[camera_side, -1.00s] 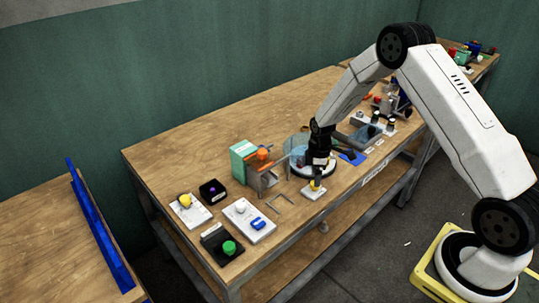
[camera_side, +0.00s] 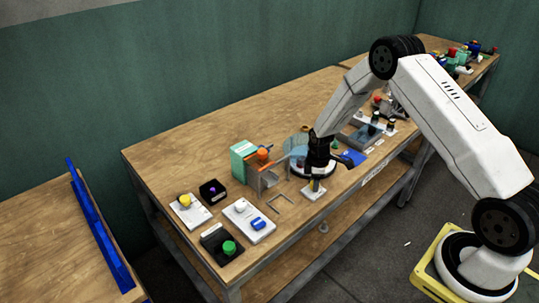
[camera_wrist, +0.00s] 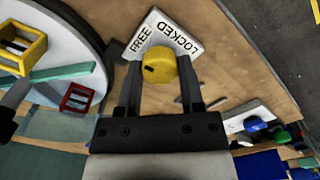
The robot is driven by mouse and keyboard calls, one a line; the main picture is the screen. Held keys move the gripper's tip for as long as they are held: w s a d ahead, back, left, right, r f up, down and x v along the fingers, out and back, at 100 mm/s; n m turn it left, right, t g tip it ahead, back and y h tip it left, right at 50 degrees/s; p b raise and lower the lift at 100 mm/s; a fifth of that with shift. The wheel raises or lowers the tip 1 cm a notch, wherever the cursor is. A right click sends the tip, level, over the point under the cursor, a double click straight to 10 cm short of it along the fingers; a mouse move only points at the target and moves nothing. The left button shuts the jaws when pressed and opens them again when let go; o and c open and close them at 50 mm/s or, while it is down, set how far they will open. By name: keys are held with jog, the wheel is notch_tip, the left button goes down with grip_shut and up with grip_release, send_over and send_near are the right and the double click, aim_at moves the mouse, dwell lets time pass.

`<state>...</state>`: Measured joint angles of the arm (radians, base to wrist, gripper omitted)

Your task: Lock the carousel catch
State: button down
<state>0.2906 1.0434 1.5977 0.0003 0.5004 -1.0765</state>
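The carousel catch is a yellow knob (camera_wrist: 158,66) on a white plate (camera_wrist: 190,42) marked FREE and LOCKED. A dark mark shows on the knob's left side in the wrist view. The knob (camera_side: 316,184) also shows on its plate (camera_side: 313,194) near the front edge of the bench. My gripper (camera_wrist: 159,62) points at the knob, with one finger on each side of it. The fingers are apart, and I cannot tell whether they touch the knob. In the side view my gripper (camera_side: 317,176) is directly above the plate.
The round carousel (camera_wrist: 85,25) lies close by on the left in the wrist view, carrying yellow and red frames. A green and grey press unit (camera_side: 245,161) stands left of the gripper in the side view. Small plates with knobs (camera_side: 248,220) lie farther left.

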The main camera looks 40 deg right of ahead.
jog(key=shift+m, duration=0.3)
jog(key=m, duration=0.3)
jog(key=shift+m, duration=0.4)
jog(key=m, duration=0.4)
jog(key=shift+m, duration=0.3)
jog(key=m, duration=0.4)
jog(key=shift+m, duration=2.5)
jog(key=shift+c, duration=1.1)
grip_release()
